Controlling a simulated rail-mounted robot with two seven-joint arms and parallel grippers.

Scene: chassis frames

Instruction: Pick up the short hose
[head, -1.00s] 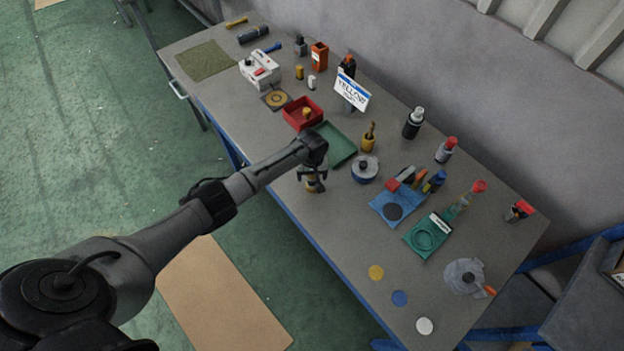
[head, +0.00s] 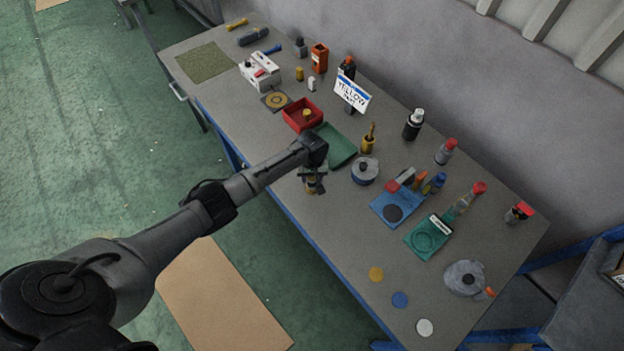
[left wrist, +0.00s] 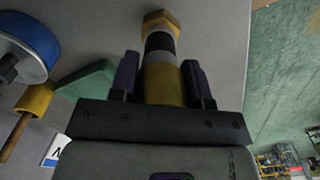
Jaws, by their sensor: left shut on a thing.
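My left gripper (head: 314,184) is over the near edge of the workbench (head: 290,150). It is shut on a short yellow piece with black and grey bands and a brass hex end, which looks like the short hose (left wrist: 160,78). In the left wrist view, the dark fingers (left wrist: 161,80) sit on both sides of its yellow part, and the hex end points away from the gripper. In the head view the wrist hides most of the piece. I cannot tell whether it touches the bench. My right gripper is not in view.
A green tray (head: 343,152) and a red bin (head: 290,118) stand just beyond the gripper. A round blue-and-grey tin (head: 365,171) and a yellow holder (head: 368,144) stand to its right. The bench front right of the gripper is clear as far as the coloured discs (head: 400,299).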

